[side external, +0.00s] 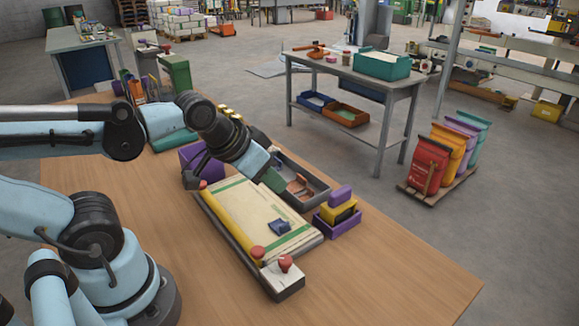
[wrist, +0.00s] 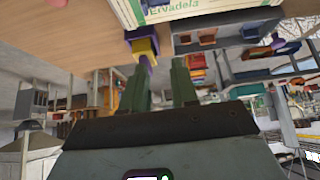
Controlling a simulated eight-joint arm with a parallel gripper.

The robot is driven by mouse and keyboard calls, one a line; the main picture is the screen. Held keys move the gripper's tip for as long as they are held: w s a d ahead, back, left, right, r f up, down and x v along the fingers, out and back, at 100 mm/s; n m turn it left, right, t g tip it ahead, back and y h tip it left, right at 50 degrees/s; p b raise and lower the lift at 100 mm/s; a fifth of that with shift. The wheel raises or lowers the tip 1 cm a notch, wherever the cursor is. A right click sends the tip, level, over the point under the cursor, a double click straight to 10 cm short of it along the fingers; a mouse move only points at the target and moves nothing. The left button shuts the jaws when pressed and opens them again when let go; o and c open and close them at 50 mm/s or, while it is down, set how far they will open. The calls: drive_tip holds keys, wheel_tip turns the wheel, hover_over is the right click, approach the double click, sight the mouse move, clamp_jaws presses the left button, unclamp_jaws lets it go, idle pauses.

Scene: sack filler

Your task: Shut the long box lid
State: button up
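I cannot clearly make out a long box with a lid. The likeliest box is a long grey open tray (side external: 318,190) with brown items inside, behind the sack board; it also shows in the wrist view (wrist: 228,40). No lid is seen over its visible part. My gripper (side external: 272,181) points down near the tray's left end, above the work table. In the wrist view its two green fingers (wrist: 161,72) stand apart with nothing seen between them. Whether it touches anything is unclear.
A pale sack (side external: 250,212) lies flat on a board, beside a long yellow bar (side external: 229,222) and red knobs (side external: 285,262). A purple bin (side external: 340,226) with yellow and purple blocks stands right of the tray. The table's front right is clear.

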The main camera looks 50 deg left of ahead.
drive_tip(key=shift+w+a+r, duration=0.1)
drive_tip(key=shift+w+a, duration=0.05)
drive_tip(key=shift+a, duration=0.15)
drive_tip(key=shift+c, duration=1.2)
drive_tip(key=w+a, duration=0.1)
drive_tip(key=a, duration=0.1)
drive_tip(key=w+a+r+n+g, duration=0.1)
drive_tip(key=a, duration=0.1)
drive_tip(key=w+a+r+n, duration=0.1)
drive_tip(key=w+a, duration=0.1)
drive_tip(key=a, duration=0.1)
drive_tip(key=shift+a+r, duration=0.1)
drive_tip(key=shift+r, duration=0.05)
clamp_jaws()
drive_tip(key=a+f+n+t+h, duration=0.1)
drive_tip(key=a+f+n+h, duration=0.2)
drive_tip(key=a, duration=2.4)
drive_tip(key=x, duration=0.9)
drive_tip(key=shift+w+d, duration=0.15)
drive_tip(key=shift+w, duration=0.3)
drive_tip(key=shift+w+d, duration=0.3)
drive_tip(key=shift+d, duration=0.25)
drive_tip(key=shift+w+d, duration=0.3)
drive_tip(key=shift+d, duration=0.25)
drive_tip(key=shift+w+d, duration=0.35)
drive_tip(key=shift+d, duration=0.3)
